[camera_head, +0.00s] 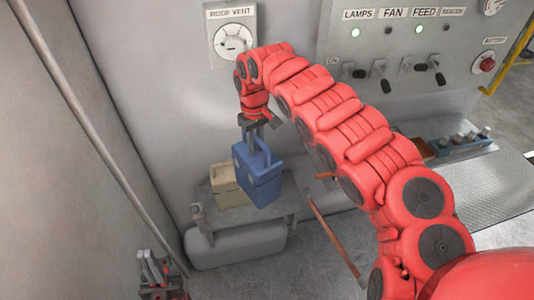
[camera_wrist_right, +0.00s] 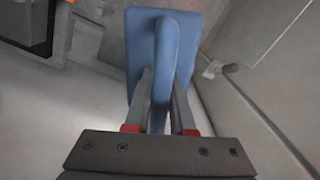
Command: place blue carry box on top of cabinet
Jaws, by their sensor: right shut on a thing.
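The blue carry box (camera_head: 260,172) hangs roughly upright from my right gripper (camera_head: 252,134) in the head view. In the right wrist view, the two fingers (camera_wrist_right: 160,105) are shut on the handle of the blue carry box (camera_wrist_right: 195,35). The box is in front of and partly hides a beige box (camera_head: 228,187), which sits on a low grey shelf-like unit (camera_head: 277,215). I cannot tell whether this unit is the cabinet. My left gripper (camera_head: 154,266) is at the bottom left, apart from the box; its finger gap is unclear.
A grey wall has a roof vent dial (camera_head: 233,40) and a switch panel (camera_head: 400,60). A blue tray (camera_head: 462,145) with several small containers is at the right. A long brown-handled tool (camera_head: 330,232) leans beside the low unit. A pipe (camera_head: 95,135) runs along the left wall.

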